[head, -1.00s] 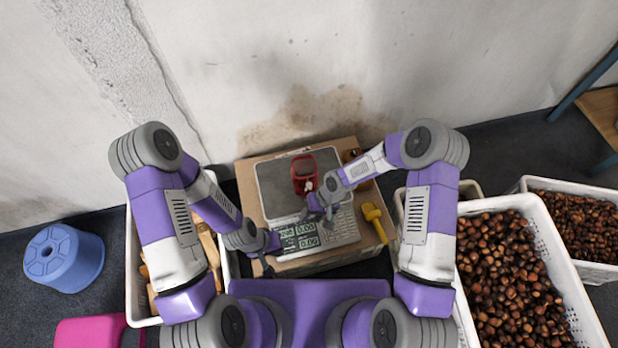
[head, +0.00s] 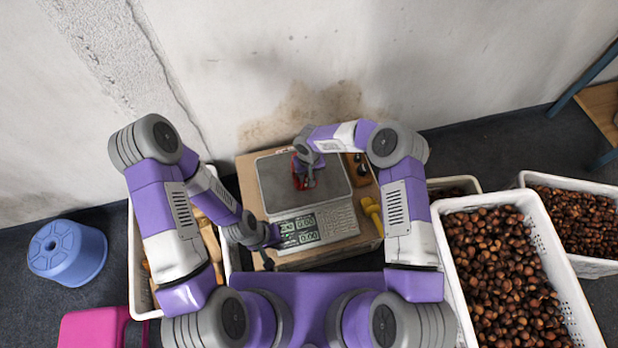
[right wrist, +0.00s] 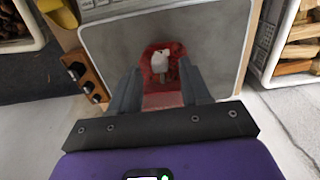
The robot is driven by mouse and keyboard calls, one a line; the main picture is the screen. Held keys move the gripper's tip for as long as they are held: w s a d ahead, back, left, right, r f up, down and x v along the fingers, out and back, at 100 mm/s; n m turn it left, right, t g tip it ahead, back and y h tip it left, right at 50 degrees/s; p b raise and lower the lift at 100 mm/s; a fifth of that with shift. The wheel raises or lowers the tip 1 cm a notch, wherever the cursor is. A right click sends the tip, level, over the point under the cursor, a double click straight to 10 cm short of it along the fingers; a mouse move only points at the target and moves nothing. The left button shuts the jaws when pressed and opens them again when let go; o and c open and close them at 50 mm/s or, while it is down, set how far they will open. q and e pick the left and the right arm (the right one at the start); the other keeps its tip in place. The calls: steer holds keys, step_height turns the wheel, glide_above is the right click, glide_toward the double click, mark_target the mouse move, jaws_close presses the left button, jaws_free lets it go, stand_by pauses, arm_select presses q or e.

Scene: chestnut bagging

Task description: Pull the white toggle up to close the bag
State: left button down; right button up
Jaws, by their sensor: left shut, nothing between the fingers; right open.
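The red bag (head: 299,181) sits on the grey plate of the scale (head: 272,182), partly hidden under my right arm in the head view. In the right wrist view, the red bag (right wrist: 176,54) shows with the white toggle (right wrist: 160,62) on it. My right gripper (right wrist: 160,75) is open, with its fingers on either side of the toggle in that view; contact cannot be told. The right fingers are hidden in the head view. My left gripper (head: 268,262) is shut and empty at the front left of the scale.
A yellow tool (head: 373,214) lies right of the scale on the wooden board. A white crate of chestnuts (head: 437,222) stands at the right, with another crate (head: 524,181) beyond. A blue stool (head: 67,251) and a pink stool (head: 95,328) stand at the left.

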steer(key=shift+f, duration=0.9)
jaws_close()
steer(key=shift+r, duration=0.1)
